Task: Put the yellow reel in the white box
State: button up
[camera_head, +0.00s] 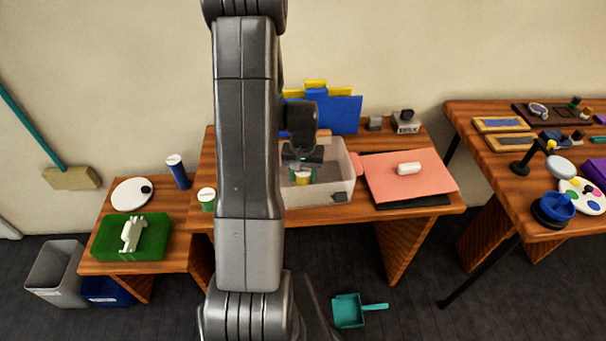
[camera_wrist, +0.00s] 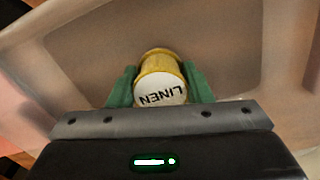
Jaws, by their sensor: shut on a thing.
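The yellow reel (camera_wrist: 158,64) has a white end face lettered "LINEN". My gripper (camera_wrist: 160,88) is shut on it, with a green finger on either side. In the head view the reel (camera_head: 302,178) shows between the fingers of my gripper (camera_head: 302,168), within the outline of the white box (camera_head: 338,193). The box is a translucent, open-topped bin on the middle table. Its walls surround the reel in the wrist view (camera_wrist: 235,50). I cannot tell whether the reel touches the box floor. My arm hides the box's left part.
A pink board (camera_head: 430,178) with a white item lies right of the box. Blue and yellow folders (camera_head: 340,114) stand behind it. A green-labelled jar (camera_head: 207,199) stands to the left.

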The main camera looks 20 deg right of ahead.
aim_at(303, 172)
jog(key=shift+f, duration=0.1)
jog(key=shift+f, duration=0.15)
jog(key=o, duration=1)
notch_tip(303, 172, up, 12)
jog(key=shift+r, duration=0.25)
